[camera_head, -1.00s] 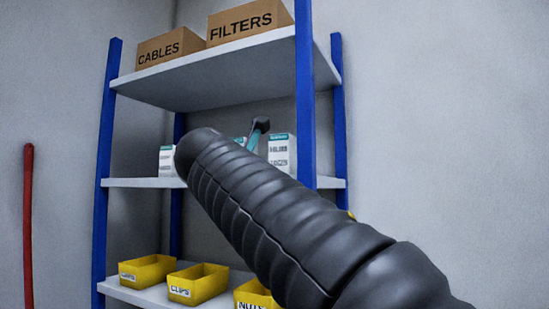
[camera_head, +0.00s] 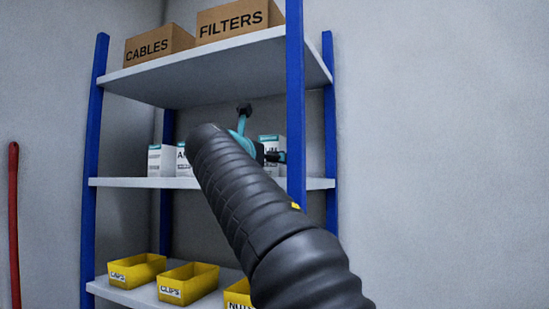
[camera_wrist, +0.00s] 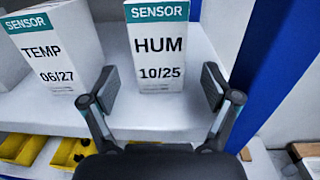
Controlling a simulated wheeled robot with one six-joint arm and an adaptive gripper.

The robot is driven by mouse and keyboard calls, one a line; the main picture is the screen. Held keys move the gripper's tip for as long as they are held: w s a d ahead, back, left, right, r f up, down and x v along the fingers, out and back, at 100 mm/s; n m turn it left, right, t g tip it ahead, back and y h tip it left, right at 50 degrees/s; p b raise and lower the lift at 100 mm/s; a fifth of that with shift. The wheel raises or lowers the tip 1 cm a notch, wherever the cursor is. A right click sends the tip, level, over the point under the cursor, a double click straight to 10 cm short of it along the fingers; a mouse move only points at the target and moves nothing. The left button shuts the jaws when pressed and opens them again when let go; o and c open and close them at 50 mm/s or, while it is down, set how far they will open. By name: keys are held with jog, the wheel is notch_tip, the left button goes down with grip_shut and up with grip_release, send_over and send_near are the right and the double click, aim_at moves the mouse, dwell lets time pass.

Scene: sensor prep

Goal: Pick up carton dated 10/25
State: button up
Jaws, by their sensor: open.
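The white carton with a teal SENSOR band, marked HUM 10/25 (camera_wrist: 160,62), stands upright on the middle shelf in the wrist view. In the head view it is the rightmost carton (camera_head: 267,145), partly hidden by my gripper. My gripper (camera_wrist: 158,88) is open and empty, its two fingers spread to the left and right in front of the carton's lower part. The fingertips look apart from it. In the head view my gripper (camera_head: 262,132) is partly hidden behind my arm. A carton marked TEMP 06/27 (camera_wrist: 58,52) stands to the left.
Another white carton (camera_head: 154,160) stands at the shelf's left end. A blue post (camera_head: 296,100) rises close to the right of the HUM carton. The upper shelf (camera_head: 200,62) holds boxes marked CABLES and FILTERS. Yellow bins (camera_head: 188,283) sit on the lower shelf.

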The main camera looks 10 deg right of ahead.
jog(key=x, duration=0.5)
jog(key=shift+p, duration=0.3)
jog(key=shift+c, duration=0.2)
jog(key=c, duration=1.2)
jog(key=shift+c, duration=0.5)
jog(key=shift+r, duration=0.15)
